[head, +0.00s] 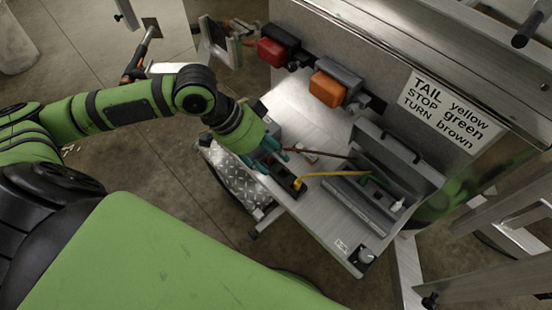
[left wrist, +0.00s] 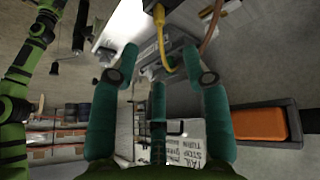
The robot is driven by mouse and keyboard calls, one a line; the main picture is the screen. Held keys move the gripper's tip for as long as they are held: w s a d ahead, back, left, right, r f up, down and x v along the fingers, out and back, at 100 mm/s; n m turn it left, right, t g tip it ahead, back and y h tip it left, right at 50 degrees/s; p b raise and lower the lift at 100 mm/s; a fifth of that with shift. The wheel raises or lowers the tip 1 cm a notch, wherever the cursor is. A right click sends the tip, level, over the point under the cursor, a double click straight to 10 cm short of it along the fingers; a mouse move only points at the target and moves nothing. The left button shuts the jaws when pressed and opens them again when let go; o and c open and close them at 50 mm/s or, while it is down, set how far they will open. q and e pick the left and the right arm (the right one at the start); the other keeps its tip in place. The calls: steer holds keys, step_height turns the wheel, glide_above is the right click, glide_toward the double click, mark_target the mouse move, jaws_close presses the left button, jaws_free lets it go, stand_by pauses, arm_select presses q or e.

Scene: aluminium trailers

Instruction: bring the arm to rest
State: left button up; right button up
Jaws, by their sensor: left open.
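My left arm (head: 130,103) reaches in from the left in the head view, bent at the elbow over the metal bench. My left gripper (head: 272,160) is at the bench's left part, just above or beside a small dark block (head: 285,178) where a yellow wire (head: 330,174) ends. In the left wrist view its teal fingers (left wrist: 160,62) stand wide apart. The yellow wire (left wrist: 160,35) shows beyond and between them; I cannot tell whether any finger touches it. The gripper's fingertips are partly hidden in the head view. My right gripper is not in view.
A red lamp (head: 272,52) and an orange lamp (head: 328,89) stick out from the panel beside the arm. A labelled sign (head: 447,112) is on the panel. An open metal tray (head: 375,190) holds wires to the right. Concrete floor (head: 85,30) is open behind the arm.

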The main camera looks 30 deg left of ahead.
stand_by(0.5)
arm_select(q)
steer(key=s+d+f+n+t, duration=0.1)
steer(key=s+d+f+t, duration=0.1)
steer(key=d+f, duration=0.4)
steer(key=s+a+f+n+y, duration=0.5)
steer(key=s+a+f+n, duration=0.1)
steer(key=s+a, duration=0.25)
step_height(320, 180, down, 23)
steer(key=s+g, duration=0.2)
steer(key=s+a+f+g, duration=0.1)
steer(key=s+a+f, duration=0.1)
steer(key=s+f, duration=1.1)
steer(key=shift+s+a+f+m+y+p, duration=0.15)
steer(key=shift+s+f+m+y+p, duration=0.15)
steer(key=shift+s, duration=0.95)
